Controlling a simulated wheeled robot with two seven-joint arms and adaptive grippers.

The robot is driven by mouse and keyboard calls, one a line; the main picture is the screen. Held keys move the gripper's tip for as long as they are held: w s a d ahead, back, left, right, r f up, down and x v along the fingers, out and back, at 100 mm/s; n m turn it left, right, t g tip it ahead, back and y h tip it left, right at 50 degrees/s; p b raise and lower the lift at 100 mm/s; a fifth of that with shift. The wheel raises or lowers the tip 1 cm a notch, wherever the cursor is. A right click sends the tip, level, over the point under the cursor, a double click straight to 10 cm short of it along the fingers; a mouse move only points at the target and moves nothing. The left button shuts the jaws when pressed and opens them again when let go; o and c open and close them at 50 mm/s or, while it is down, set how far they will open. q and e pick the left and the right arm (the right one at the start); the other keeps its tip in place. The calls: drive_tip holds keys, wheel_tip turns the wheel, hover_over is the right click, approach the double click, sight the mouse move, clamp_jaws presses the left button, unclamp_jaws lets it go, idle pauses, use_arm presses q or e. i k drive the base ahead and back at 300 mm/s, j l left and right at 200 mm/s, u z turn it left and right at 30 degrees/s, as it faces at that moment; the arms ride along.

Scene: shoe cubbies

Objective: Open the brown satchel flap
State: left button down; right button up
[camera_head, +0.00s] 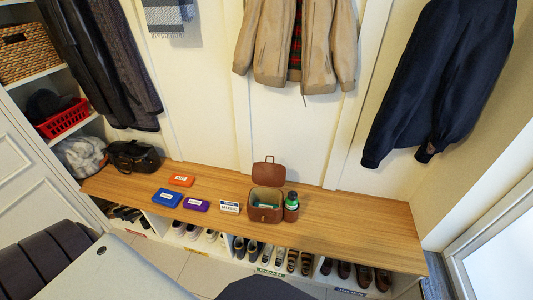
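The brown satchel (265,214) stands upright on the wooden bench top, right of the middle of the head view. Its flap (270,171) stands raised at the back, against the white wall panel, so the top of the bag is open. Something pale and green shows inside, too small to make out. A dark bottle with a green part (292,199) sits in a brown holder at the satchel's right side. Neither of my grippers shows in this view.
Left of the satchel on the bench (350,230) lie a white labelled box (229,207), a purple box (195,204), a blue box (167,198) and an orange box (181,180). A black bag (134,157) stands at the left end. Coats hang above. The bench's right part is clear.

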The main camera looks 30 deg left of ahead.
sight(265, 173)
drive_tip(key=j, duration=0.65)
drive_tip(key=i+j, duration=0.15)
drive_tip(key=j, duration=0.45)
drive_tip(key=z, duration=0.05)
